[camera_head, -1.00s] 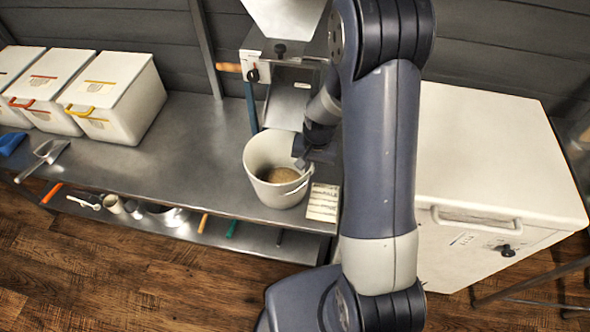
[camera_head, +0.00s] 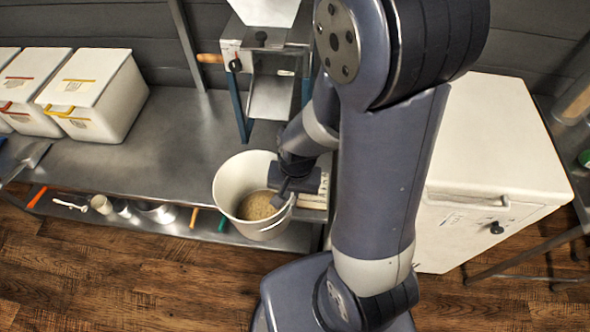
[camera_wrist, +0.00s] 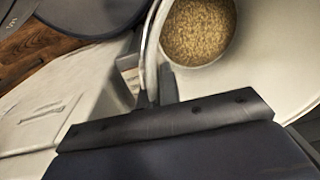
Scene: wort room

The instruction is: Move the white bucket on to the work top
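The white bucket (camera_head: 240,178) holds pale brown grain and hangs upright at the front edge of the steel bench top (camera_head: 150,150). It looks raised, overlapping the bench edge and lower shelf in the head view. My gripper (camera_head: 287,198) is shut on the bucket's right side, at the rim. In the wrist view the bucket (camera_wrist: 268,72) fills the upper right, and the gripper fingers (camera_wrist: 160,85) meet its rim. The exact grip on rim or handle is partly hidden by the gripper body.
A grain mill (camera_head: 262,60) stands behind on the bench. White lidded bins (camera_head: 100,90) stand at the left, with a scoop (camera_head: 30,158) before them. A white chest (camera_head: 490,140) with a bare lid stands right of my arm. A pale card (camera_head: 313,195) lies beside the bucket, partly hidden.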

